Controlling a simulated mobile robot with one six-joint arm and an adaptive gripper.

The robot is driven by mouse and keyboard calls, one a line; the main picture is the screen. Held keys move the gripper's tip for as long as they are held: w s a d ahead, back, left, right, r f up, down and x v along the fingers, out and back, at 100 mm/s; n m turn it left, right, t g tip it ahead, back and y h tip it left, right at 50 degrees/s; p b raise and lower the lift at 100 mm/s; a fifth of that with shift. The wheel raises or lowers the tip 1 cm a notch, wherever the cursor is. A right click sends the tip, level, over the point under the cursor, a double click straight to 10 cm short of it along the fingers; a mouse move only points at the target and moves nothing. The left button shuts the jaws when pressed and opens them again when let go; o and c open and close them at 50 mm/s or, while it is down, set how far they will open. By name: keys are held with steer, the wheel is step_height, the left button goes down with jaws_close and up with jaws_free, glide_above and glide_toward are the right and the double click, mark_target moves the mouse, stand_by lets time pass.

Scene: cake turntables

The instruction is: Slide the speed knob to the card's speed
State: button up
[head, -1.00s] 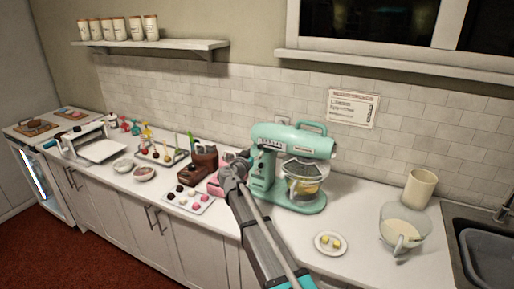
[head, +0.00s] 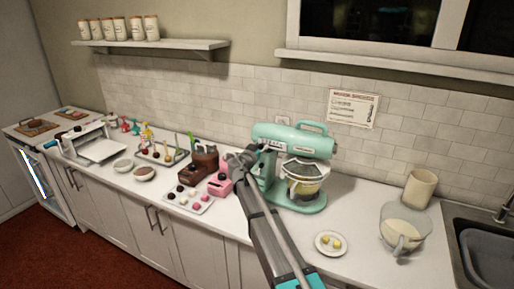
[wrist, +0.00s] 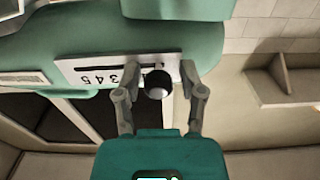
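The teal stand mixer (head: 300,140) stands on the counter against the tiled wall. In the wrist view its side carries a white speed plate (wrist: 85,72) with a slot and digits, of which 3, 4 and 5 show. The round dark speed knob (wrist: 158,84) sits at the plate, beside these digits. My gripper (wrist: 160,76) has its two fingers apart on either side of the knob, with gaps visible; contact is not clear. In the head view my gripper (head: 246,158) is at the mixer's left end. The card (head: 352,107) hangs on the wall; its writing is too small to read.
A pink block-shaped item (head: 219,184), a brown machine (head: 204,162) and a tray of sweets (head: 188,200) stand left of my gripper. A small plate (head: 330,244) and a jug of batter (head: 403,228) stand to the right. A glass bowl (head: 303,181) sits under the mixer head.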

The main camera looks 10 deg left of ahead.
jaws_close()
steer(key=shift+s+d, duration=0.2)
steer(key=shift+d, duration=0.45)
steer(key=shift+o, duration=2.1)
jaws_free()
steer(key=v, duration=1.2)
